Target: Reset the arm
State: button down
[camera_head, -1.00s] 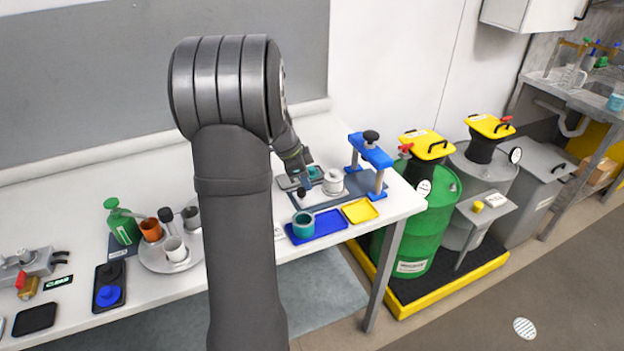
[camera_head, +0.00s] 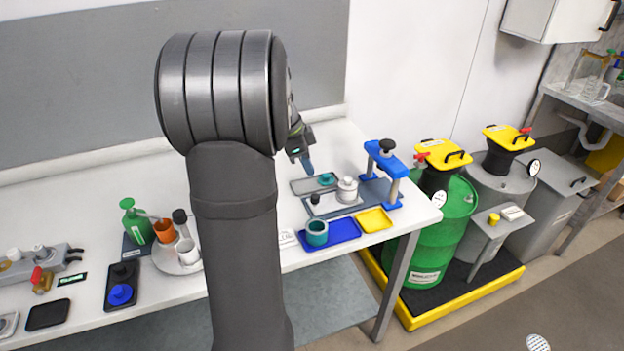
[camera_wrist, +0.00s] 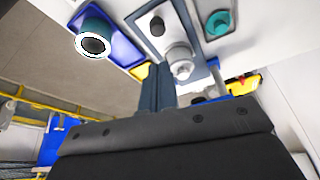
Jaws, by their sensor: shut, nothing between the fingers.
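The pot also shows in the wrist view (camera_wrist: 180,60). My arm hides part of the table's middle.
The blue press stand (camera_head: 388,160) rises at the table's right end. A blue tray (camera_head: 343,237) holds a teal cup (camera_head: 317,232), beside a yellow tray (camera_head: 374,220). A green bottle (camera_head: 137,222) and cups stand at left. A green drum (camera_head: 440,230) stands right of the table.

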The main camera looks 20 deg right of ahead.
jog(key=shift+v, duration=0.8)
jog(key=shift+d, duration=0.15)
jog(key=x, duration=0.6)
jog(key=a+x, duration=0.1)
jog(key=x, duration=0.2)
jog(key=shift+f, duration=0.2)
jog(key=c, duration=2.1)
grip_release()
jog(key=o, duration=1.1)
jog(key=shift+d+r, duration=0.1)
jog(key=shift+d, duration=0.05)
jog(key=shift+c, duration=0.2)
jog(key=o, duration=1)
jog(key=d+r, duration=0.1)
jog(key=r, duration=0.1)
jog(key=d+r+y, duration=0.1)
jog(key=r, duration=0.1)
jog(key=d+r+n+y, duration=0.1)
jog(key=r, duration=0.1)
jog(key=shift+w+d, duration=0.1)
jog(key=shift+d, duration=0.05)
jog(key=shift+o, duration=0.2)
notch_tip(320, 180, up, 7)
jog(key=d+n+y, duration=0.2)
send_near(316, 197)
jog(key=d+f, duration=0.3)
jog(key=d, duration=0.2)
jog(key=shift+s+d+t, duration=0.2)
jog(key=shift+s+t, duration=0.05)
jog(key=shift+t, duration=0.15)
